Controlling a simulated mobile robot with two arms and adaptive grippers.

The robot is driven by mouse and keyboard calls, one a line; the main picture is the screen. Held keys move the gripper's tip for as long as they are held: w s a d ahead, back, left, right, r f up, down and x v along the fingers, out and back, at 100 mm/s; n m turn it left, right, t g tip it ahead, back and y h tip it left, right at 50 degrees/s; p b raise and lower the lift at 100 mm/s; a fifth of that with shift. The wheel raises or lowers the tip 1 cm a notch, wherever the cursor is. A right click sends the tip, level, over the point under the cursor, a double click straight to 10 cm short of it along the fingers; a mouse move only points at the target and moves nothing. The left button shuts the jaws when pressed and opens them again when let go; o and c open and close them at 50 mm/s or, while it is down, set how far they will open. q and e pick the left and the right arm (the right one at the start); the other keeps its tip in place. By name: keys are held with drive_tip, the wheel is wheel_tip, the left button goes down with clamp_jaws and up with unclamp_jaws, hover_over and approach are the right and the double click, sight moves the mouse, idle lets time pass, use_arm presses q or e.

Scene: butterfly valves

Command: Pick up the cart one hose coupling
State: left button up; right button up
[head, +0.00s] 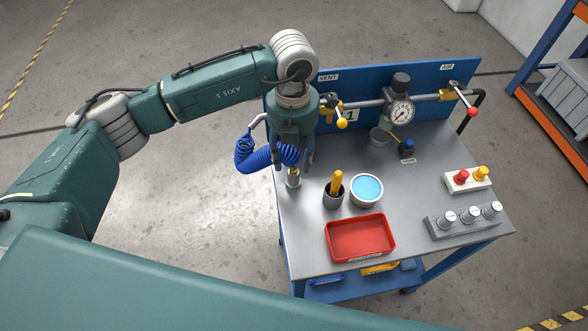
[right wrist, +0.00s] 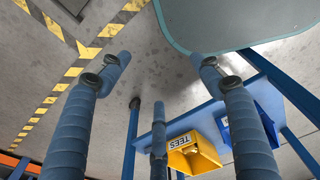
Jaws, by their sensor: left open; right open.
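The cart (head: 410,220) has a grey top and a blue back panel with a "1" on it. The hose coupling (head: 293,180) is a small upright piece near the left edge of the cart top, by the blue coiled hose (head: 252,158). My left gripper (head: 294,163) points down just above the coupling, with its fingers apart. The coupling's upper part is close to the fingertips; I cannot tell whether they touch it. In the right wrist view my right gripper (right wrist: 162,74) is open and empty, away from the cart top.
A dark cup with a yellow-handled tool (head: 337,183), a blue-filled bowl (head: 366,190) and a red tray (head: 360,238) stand right of the coupling. A gauge (head: 400,112) and yellow-handled valve (head: 341,123) are behind. A yellow bin (right wrist: 190,155) is near my right gripper.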

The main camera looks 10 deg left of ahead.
sight(293, 173)
use_arm(q)
wheel_tip(293, 173, down, 2)
drive_tip(key=shift+s+f+p, duration=0.1)
drive_tip(key=shift+s+p, duration=0.05)
drive_tip(key=shift+p, duration=0.35)
wheel_tip(293, 173, down, 2)
drive_tip(key=shift+d+f+p, duration=0.1)
drive_tip(key=shift+f+p, duration=0.05)
drive_tip(key=shift+p, duration=0.8)
wheel_tip(293, 173, down, 2)
drive_tip(key=shift+s+f, duration=0.1)
drive_tip(key=shift+f, duration=0.15)
drive_tip(key=c, duration=1.1)
drive_tip(key=shift+c, duration=0.4)
use_arm(e)
drive_tip(key=shift+g, duration=0.3)
drive_tip(key=s+r, duration=0.3)
drive_tip(key=s, duration=0.1)
drive_tip(key=shift+d+r, duration=0.1)
drive_tip(key=shift+r, duration=0.05)
